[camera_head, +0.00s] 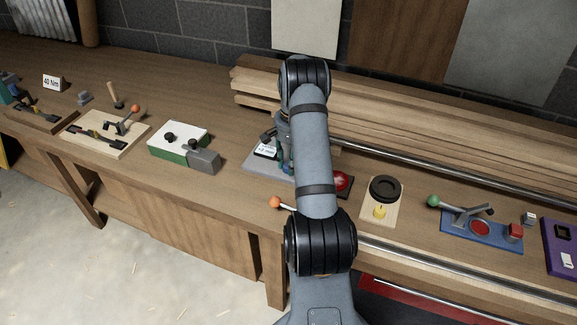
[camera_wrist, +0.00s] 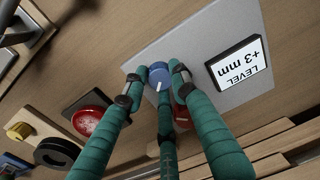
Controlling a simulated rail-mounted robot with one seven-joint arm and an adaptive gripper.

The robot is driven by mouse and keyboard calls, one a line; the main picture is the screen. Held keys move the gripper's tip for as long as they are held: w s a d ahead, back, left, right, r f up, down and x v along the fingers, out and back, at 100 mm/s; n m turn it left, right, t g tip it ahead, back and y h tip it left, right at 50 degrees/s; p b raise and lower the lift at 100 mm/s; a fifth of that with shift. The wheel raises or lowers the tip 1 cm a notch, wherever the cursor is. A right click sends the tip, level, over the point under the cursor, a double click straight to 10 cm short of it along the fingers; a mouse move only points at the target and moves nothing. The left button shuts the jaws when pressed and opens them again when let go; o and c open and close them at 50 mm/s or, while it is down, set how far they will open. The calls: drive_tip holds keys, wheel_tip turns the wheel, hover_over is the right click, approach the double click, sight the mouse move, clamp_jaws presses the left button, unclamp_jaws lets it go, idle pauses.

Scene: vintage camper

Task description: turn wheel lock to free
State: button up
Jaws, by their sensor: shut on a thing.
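A round blue knob (camera_wrist: 158,74) with a white pointer line stands on a grey plate (camera_wrist: 205,48). No label names the wheel lock, so I cannot tell for sure that this knob is it. My gripper (camera_wrist: 154,84) has its teal fingers around the knob, with tips on both sides and one finger below; it is shut on it. A sign (camera_wrist: 239,63) on the plate reads "LEVEL +3 mm". A red part (camera_wrist: 182,114) shows partly behind the fingers. In the head view, my arm hides the knob and most of the grey plate (camera_head: 258,165).
A red button (camera_head: 342,182) on a dark base is right of the plate. Beyond it are a black ring (camera_head: 386,188) and yellow knob (camera_head: 380,211) on a wooden board. A green-and-white box (camera_head: 179,141) stands left. Stacked planks (camera_head: 420,135) lie behind.

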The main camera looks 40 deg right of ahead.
drive_tip(key=n, duration=0.4)
drive_tip(key=shift+w+d+r+n+b, duration=0.1)
drive_tip(key=shift+w+d+n+b, duration=0.05)
drive_tip(key=shift+n+b, duration=0.15)
drive_tip(key=n, duration=0.4)
drive_tip(key=shift+w+n, duration=0.1)
drive_tip(key=shift+n, duration=0.3)
drive_tip(key=o, duration=1.2)
drive_tip(key=shift+c, duration=0.2)
wheel_tip(320, 180, up, 12)
drive_tip(key=shift+d, duration=0.15)
